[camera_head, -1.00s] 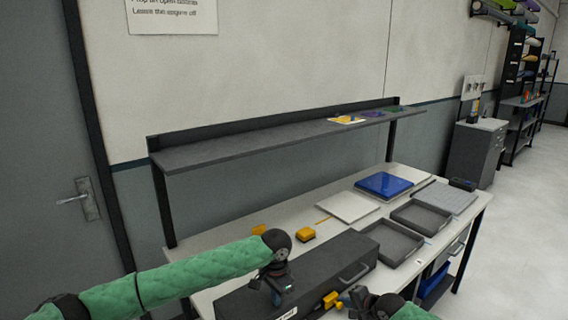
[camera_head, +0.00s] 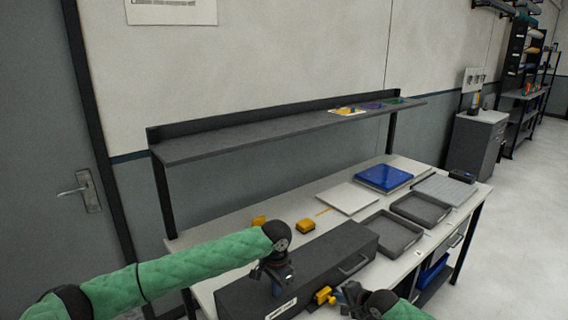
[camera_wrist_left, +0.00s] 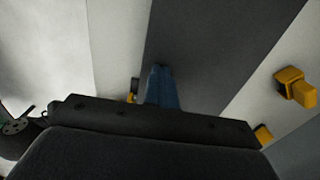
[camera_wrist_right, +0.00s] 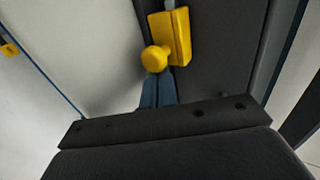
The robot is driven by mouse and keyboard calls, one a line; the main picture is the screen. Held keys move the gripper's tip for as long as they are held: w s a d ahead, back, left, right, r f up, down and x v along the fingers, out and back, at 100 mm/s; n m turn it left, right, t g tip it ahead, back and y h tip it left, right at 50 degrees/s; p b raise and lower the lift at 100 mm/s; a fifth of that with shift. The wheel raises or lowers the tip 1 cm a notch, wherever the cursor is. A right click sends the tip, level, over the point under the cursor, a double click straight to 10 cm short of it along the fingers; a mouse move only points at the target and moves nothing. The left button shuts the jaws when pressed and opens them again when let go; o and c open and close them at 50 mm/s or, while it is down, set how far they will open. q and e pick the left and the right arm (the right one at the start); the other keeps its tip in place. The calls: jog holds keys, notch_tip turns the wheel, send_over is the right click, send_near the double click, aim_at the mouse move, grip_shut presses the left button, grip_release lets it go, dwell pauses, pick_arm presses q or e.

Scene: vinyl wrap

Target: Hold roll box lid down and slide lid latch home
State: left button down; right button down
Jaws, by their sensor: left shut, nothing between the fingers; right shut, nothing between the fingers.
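The roll box (camera_head: 310,268) is a long dark grey case with a handle on the table, its lid looking flat and closed. My left gripper (camera_head: 277,290) is shut, pointing down at the lid; its blue fingertips (camera_wrist_left: 162,72) appear over the grey lid (camera_wrist_left: 215,45). I cannot tell if they touch it. The yellow lid latch (camera_head: 325,295) is on the box's front side. In the right wrist view the latch (camera_wrist_right: 178,38) has a round knob (camera_wrist_right: 155,59). My right gripper (camera_wrist_right: 158,80) is shut and empty, its tips right at the knob; contact is unclear.
Two yellow blocks (camera_head: 305,226) (camera_head: 259,222) lie behind the box. Grey trays (camera_head: 386,235), a white panel (camera_head: 348,197) and a blue case (camera_head: 384,177) occupy the table's right part. A shelf (camera_head: 270,129) spans above the table's back.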

jog(key=shift+s+d+r, duration=0.4)
jog(key=shift+d+r, duration=0.1)
jog(key=shift+d, duration=0.35)
jog(key=shift+s+d+r, duration=0.45)
jog(key=shift+d+r, duration=0.05)
jog(key=shift+d, duration=0.3)
jog(key=shift+s+d+r, duration=0.4)
jog(key=shift+d+r, duration=0.1)
jog(key=shift+d, duration=0.35)
pick_arm(q)
jog(key=shift+r, duration=0.1)
pick_arm(e)
jog(key=shift+r, duration=0.15)
